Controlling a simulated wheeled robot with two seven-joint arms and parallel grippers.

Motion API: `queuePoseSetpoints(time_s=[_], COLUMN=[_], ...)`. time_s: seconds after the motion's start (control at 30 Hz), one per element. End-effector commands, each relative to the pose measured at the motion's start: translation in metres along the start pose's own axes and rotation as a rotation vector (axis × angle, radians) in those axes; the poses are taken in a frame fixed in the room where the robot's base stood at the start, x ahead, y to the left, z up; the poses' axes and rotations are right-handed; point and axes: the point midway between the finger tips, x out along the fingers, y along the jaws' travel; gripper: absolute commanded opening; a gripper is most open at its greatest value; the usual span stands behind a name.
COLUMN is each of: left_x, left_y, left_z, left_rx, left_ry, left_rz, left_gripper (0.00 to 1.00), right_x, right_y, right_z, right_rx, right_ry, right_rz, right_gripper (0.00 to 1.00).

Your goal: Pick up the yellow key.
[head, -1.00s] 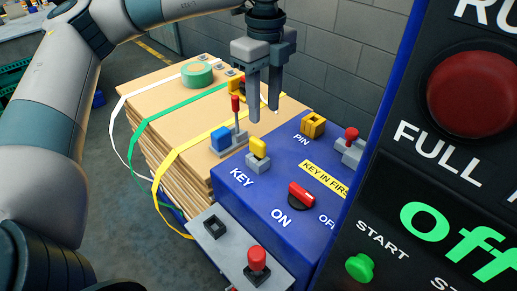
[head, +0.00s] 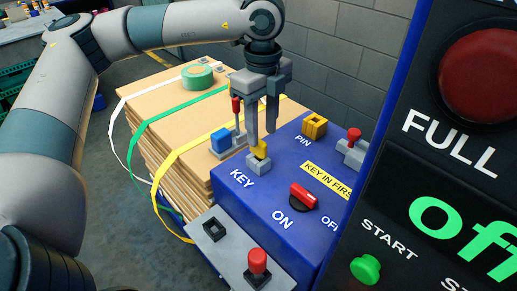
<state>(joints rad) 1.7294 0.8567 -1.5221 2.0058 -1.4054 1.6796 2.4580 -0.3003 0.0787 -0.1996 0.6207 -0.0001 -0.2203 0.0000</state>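The yellow key (head: 261,149) stands upright in a small grey socket (head: 258,164) beside the word KEY on the blue panel (head: 236,193). My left gripper (head: 262,138) points down over the key, with its fingertips near the key's top. Its two fingers are apart, and one covers part of the key. I see no contact between fingers and key. My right gripper is not in view.
On the blue panel are a yellow PIN block (head: 314,126), a red ON/OFF switch (head: 302,196) and a red-topped lever (head: 353,145). A blue block (head: 221,139) with a red-handled lever stands left of the key. A large control panel (head: 455,150) fills the right side.

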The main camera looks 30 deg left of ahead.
Motion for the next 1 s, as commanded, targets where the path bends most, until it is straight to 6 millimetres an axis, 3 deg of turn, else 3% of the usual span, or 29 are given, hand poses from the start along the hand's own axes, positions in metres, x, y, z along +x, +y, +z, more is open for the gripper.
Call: queuePoseSetpoints(time_s=[0.3,0.87,1.0], left_x=[0.039,0.042,0.042], left_y=[0.005,0.005,0.005], left_z=[0.007,0.006,0.006], left_rx=[0.000,0.000,0.000], left_ry=[0.000,0.001,0.001], left_rz=[0.002,0.000,0.000], left_gripper=[0.38,0.38,0.06], right_x=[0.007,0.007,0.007], right_y=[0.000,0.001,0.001], right_z=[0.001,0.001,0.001], right_rx=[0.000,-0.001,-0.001], right_ry=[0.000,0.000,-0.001], right_rz=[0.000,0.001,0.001], right_gripper=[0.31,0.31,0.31])
